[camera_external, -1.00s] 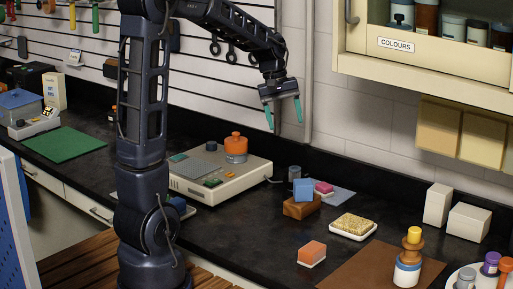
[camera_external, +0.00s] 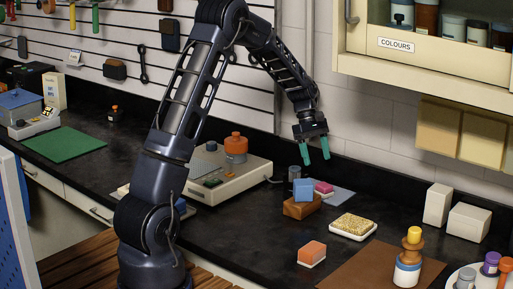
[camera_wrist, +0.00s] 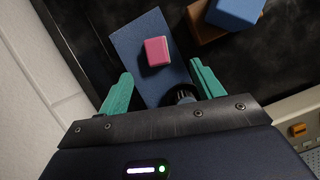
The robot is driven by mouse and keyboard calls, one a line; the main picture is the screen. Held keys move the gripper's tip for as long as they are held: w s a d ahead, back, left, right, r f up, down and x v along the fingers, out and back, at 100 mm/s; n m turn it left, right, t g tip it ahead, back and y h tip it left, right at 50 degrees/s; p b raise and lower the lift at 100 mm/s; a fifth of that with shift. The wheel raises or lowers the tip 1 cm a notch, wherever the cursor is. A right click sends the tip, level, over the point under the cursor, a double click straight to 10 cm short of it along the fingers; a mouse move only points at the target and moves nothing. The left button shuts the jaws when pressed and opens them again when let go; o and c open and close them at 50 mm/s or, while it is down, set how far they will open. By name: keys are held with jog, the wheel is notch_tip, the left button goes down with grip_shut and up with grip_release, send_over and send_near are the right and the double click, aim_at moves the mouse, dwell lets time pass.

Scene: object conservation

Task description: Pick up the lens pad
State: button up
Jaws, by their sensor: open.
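No label shows which piece is the lens pad; small coloured blocks lie below my gripper. A pink block with a pale edge (camera_external: 323,188) lies on a blue-grey sheet (camera_external: 340,196). In the wrist view the pink block (camera_wrist: 157,51) appears between my fingertips, on the sheet (camera_wrist: 128,45). A blue block (camera_external: 303,188) sits on a brown block (camera_external: 300,208) just left of it. An orange block with a white base (camera_external: 312,253) lies nearer the front. My gripper (camera_external: 315,160) is open and empty, pointing down above the pink block, touching nothing.
A small grey cylinder (camera_external: 295,172) stands behind the blue block. A white dish with a sponge-like slab (camera_external: 353,226) lies to the right. A beige device with an orange-topped pot (camera_external: 235,147) stands left. The wall is close behind my gripper.

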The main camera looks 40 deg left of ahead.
aim_at(324, 184)
jog(key=x, duration=0.5)
jog(key=shift+d+f, duration=0.1)
jog(key=shift+f, duration=0.1)
jog(key=shift+w+x, duration=0.15)
jog(key=shift+x, duration=1.15)
jog(key=shift+w+x, duration=0.2)
jog(key=shift+x, duration=1.1)
jog(key=shift+c, duration=0.5)
jog(key=c, duration=1)
